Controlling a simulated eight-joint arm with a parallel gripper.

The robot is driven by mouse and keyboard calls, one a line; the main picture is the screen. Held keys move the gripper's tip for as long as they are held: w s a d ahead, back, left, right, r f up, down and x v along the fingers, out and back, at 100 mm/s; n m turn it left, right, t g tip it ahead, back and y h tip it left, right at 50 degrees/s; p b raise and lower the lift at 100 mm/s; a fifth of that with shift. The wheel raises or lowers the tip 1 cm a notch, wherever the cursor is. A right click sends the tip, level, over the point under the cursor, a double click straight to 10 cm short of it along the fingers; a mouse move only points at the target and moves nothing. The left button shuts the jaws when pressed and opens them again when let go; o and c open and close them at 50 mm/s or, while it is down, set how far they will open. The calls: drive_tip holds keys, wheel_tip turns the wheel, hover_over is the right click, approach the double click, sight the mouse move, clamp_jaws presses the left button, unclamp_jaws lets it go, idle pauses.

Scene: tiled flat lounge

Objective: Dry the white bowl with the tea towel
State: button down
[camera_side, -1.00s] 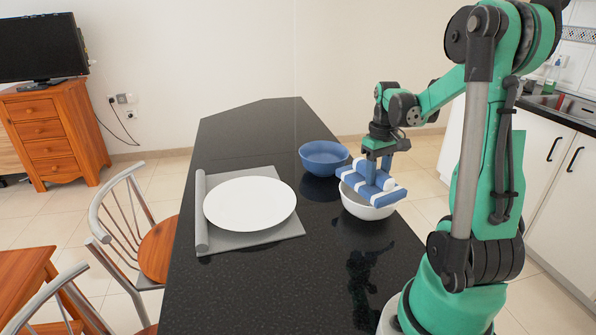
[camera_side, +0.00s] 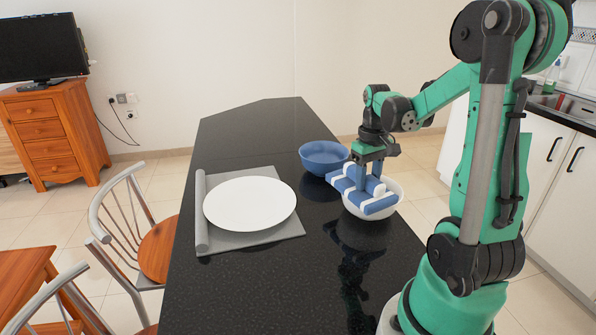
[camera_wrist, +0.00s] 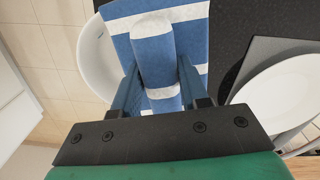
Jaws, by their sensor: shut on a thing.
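The white bowl (camera_side: 388,211) stands upright on the black counter near its right edge, and its rim also shows at the left in the wrist view (camera_wrist: 93,62). The tea towel (camera_side: 366,202) is blue and white striped and folded, with a raised roll in the middle. My gripper (camera_side: 368,183) is shut on the tea towel, and the wrist view shows the roll (camera_wrist: 153,55) between the fingers. The towel lies over the left part of the bowl's opening and sticks out past its left rim. Whether it touches the inside of the bowl is hidden.
A blue bowl (camera_side: 325,158) stands just behind and left of the towel. A white plate (camera_side: 250,204) lies on a grey mat (camera_side: 283,232) with a rolled left edge. The black counter (camera_side: 290,295) is bare in front. Chairs stand along its left side.

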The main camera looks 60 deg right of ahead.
drive_tip(key=shift+w+d, duration=1.55)
drive_tip(key=shift+w, duration=0.05)
drive_tip(key=shift+r, duration=1.55)
drive_tip(key=shift+w+a, duration=0.2)
drive_tip(key=w+a+r+n, duration=0.2)
drive_tip(key=w+a, duration=0.1)
drive_tip(key=a, duration=0.5)
drive_tip(key=w+a+r+n, duration=0.2)
drive_tip(key=w+a, duration=0.2)
drive_tip(key=a, duration=0.5)
drive_tip(key=w+a+r+n, duration=0.1)
drive_tip(key=w+a, duration=0.3)
drive_tip(key=a, duration=0.4)
drive_tip(key=shift+a+r+n, duration=0.2)
drive_tip(key=shift+r+n, duration=0.2)
drive_tip(key=shift+r, duration=0.4)
